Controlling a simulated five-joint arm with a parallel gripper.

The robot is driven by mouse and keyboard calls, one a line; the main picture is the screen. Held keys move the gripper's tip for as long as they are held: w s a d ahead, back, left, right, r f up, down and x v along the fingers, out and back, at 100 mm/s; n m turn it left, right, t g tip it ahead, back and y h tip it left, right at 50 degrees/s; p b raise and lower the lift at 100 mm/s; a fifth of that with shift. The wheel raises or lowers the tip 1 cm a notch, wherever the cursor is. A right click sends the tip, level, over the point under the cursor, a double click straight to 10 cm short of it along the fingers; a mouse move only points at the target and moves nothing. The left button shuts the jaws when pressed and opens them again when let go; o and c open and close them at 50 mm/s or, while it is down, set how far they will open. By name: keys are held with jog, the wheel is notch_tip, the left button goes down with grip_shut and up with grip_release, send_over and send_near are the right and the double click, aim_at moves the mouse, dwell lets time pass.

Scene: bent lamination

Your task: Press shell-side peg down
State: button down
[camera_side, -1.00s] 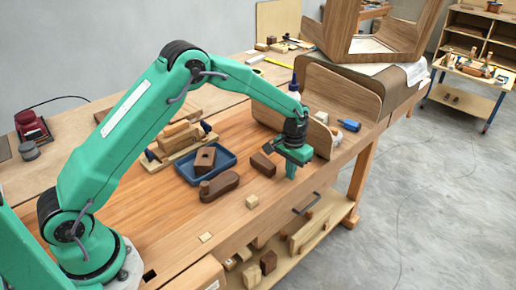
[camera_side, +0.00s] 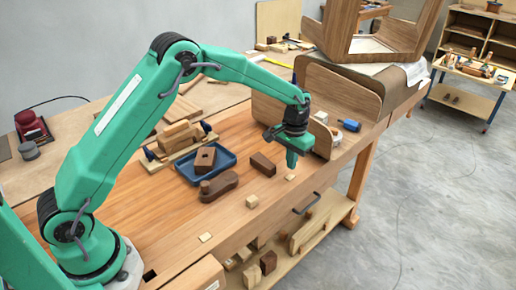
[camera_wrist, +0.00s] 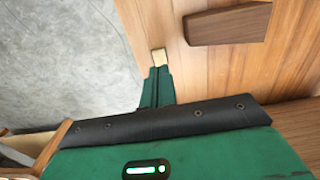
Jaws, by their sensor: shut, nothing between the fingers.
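My gripper (camera_side: 291,164) is green, shut and empty, pointing down above the front right of the wooden bench. A small pale wooden piece (camera_side: 290,178) sits low on the bench just below the fingertips, with a gap between them. In the wrist view a small pale piece (camera_wrist: 158,55) shows just past the closed fingertips (camera_wrist: 158,70); it looks like the same one. A similar flat pale piece (camera_side: 205,237) lies near the front edge. I cannot tell for sure which is the shell-side peg. A bent plywood shell (camera_side: 341,98) stands behind my gripper.
A dark brown block (camera_side: 263,163), a pale cube (camera_side: 252,201) and a dark rounded block (camera_side: 219,186) lie left of my gripper. A blue tray (camera_side: 228,160) holds a brown block. A blue-handled tool (camera_side: 349,125) lies to the right. The bench's front edge is close.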

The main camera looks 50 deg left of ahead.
aim_at(290, 177)
jog(key=shift+r, duration=2)
jog(key=shift+r, duration=0.15)
jog(key=s+a+r+t, duration=0.1)
jog(key=s+a+r, duration=0.1)
jog(key=s+r, duration=0.55)
jog(key=s+a+r+t, duration=0.2)
jog(key=s+r, duration=0.5)
jog(key=r, duration=0.2)
jog(key=s+a+t, duration=0.2)
jog(key=s, duration=1.6)
jog(key=shift+s+t, duration=0.15)
jog(key=shift+t, duration=0.15)
